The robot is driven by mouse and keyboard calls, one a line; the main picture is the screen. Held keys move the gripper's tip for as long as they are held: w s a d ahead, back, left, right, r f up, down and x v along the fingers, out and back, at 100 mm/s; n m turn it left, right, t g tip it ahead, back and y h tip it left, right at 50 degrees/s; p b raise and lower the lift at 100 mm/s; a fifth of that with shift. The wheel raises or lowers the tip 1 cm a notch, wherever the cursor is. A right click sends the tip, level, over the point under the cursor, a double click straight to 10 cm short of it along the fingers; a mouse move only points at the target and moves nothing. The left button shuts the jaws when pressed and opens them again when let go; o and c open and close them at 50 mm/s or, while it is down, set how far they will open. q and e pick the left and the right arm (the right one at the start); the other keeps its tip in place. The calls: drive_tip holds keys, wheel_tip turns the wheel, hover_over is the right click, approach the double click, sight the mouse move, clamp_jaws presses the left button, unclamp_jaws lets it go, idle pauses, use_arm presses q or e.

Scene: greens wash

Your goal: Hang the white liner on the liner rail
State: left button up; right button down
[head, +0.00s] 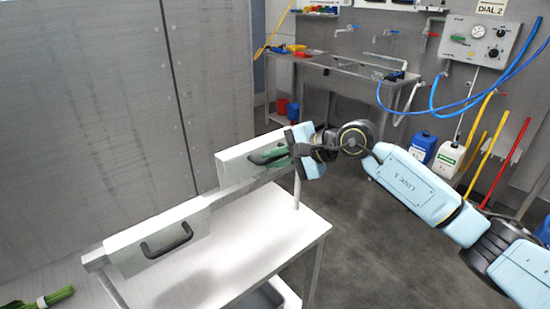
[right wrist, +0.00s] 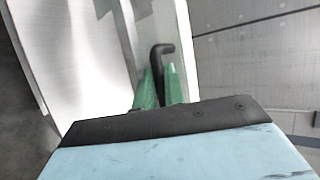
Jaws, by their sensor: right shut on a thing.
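A white liner (head: 233,167), a flat panel with a black handle, is at the far end of the liner rail (head: 226,191). It stands upright and rises above the rail; I cannot tell whether it is seated on it. My right gripper (head: 280,153) is shut on its handle, with green fingers around the black bar. The right wrist view also shows the handle (right wrist: 161,50) between the fingers, against the white panel. A second white panel with a black handle (head: 168,240) is at the near end of the rail. My left gripper is not in view.
A white-topped table (head: 262,240) stands below the rail, its top mostly bare. A green item (head: 45,299) lies at the lower left. A grey wall (head: 90,110) is close behind. A sink bench (head: 345,68), hoses and jugs (head: 447,158) stand farther back. Open floor lies right of the table.

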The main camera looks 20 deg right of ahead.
wheel_tip(320, 180, down, 9)
drive_tip(key=b, duration=0.8)
drive_tip(key=shift+f, duration=0.1)
drive_tip(key=c, duration=1.4)
unclamp_jaws()
drive_tip(key=shift+c, duration=0.2)
drive_tip(key=shift+o, duration=0.3)
drive_tip(key=shift+b, duration=0.3)
